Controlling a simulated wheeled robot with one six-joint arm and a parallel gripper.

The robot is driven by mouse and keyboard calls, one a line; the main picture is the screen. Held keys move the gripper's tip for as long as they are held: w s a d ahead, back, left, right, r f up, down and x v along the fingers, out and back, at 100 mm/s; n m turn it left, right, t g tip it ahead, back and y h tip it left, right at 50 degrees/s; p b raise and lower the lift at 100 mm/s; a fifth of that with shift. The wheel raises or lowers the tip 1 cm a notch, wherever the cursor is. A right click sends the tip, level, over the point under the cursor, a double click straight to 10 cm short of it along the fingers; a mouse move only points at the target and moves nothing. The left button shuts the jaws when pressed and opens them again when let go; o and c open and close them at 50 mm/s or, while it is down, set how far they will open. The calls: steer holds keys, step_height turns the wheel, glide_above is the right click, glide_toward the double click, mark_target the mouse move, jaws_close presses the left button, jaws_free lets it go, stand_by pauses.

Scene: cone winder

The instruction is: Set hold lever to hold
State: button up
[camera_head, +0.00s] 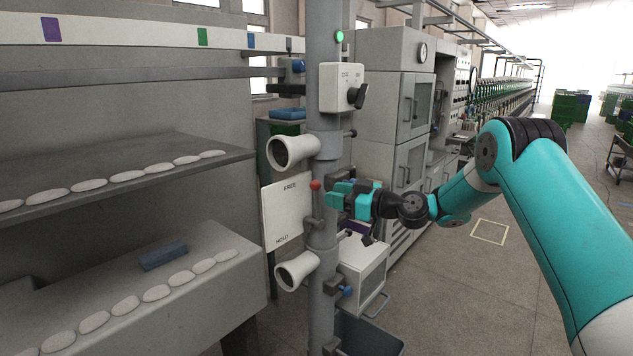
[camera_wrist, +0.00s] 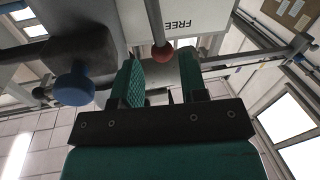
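The hold lever has a red ball knob (camera_head: 315,185) on a short grey arm and points up, beside the word FREE on a white plate (camera_head: 285,213). HOLD is printed near the plate's bottom. My gripper (camera_head: 335,198) is just right of the lever in the head view. In the wrist view, my gripper (camera_wrist: 160,66) is open, its two green fingers apart. The red knob (camera_wrist: 163,52) shows in line with the gap, at or just beyond the fingertips. I cannot tell whether a finger touches it.
The lever is on a grey post (camera_head: 322,245) with two white funnel-like tubes, one above (camera_head: 290,152) and one below (camera_head: 296,271). A switch box (camera_head: 342,88) is above. A blue knob (camera_wrist: 75,85) is near the left finger. Floor to the right is open.

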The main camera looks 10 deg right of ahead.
mark_target(316, 191)
steer(key=p+x, duration=0.2)
steer(key=x, duration=0.4)
jaws_close()
